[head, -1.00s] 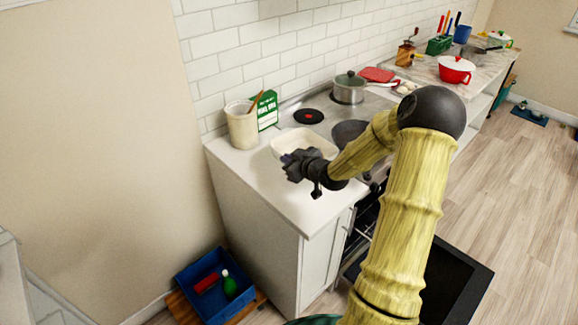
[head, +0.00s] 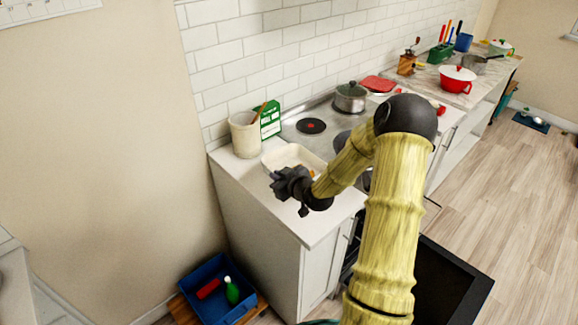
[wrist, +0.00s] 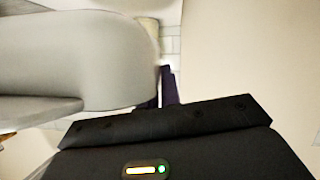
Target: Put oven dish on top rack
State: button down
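The oven dish (head: 285,158) is a cream rectangular dish over the counter left of the stove. My gripper (head: 280,178) is at its near left edge, its fingers close together at the rim. The dish fills the left of the wrist view (wrist: 80,60), beside the dark fingers (wrist: 163,88). The fingers look shut on the rim, though the contact is partly hidden. Whether the dish is clear of the counter is hard to tell. The oven door (head: 445,285) is folded down open below the stove; my arm hides most of the oven's inside and its racks.
A utensil crock (head: 245,135) and a green box (head: 270,118) stand behind the dish. A lidded pot (head: 350,97) is on the stove. A blue bin (head: 218,290) sits on the floor at lower left.

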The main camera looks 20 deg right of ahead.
jog(key=s+a+f+m+h+p, duration=0.2)
jog(key=s+a+f+h+p, duration=0.1)
jog(key=s+a+p, duration=0.5)
jog(key=shift+s+a+m+p, duration=0.3)
jog(key=shift+a+p, duration=0.15)
jog(key=shift+p, duration=0.2)
jog(key=shift+w, duration=0.15)
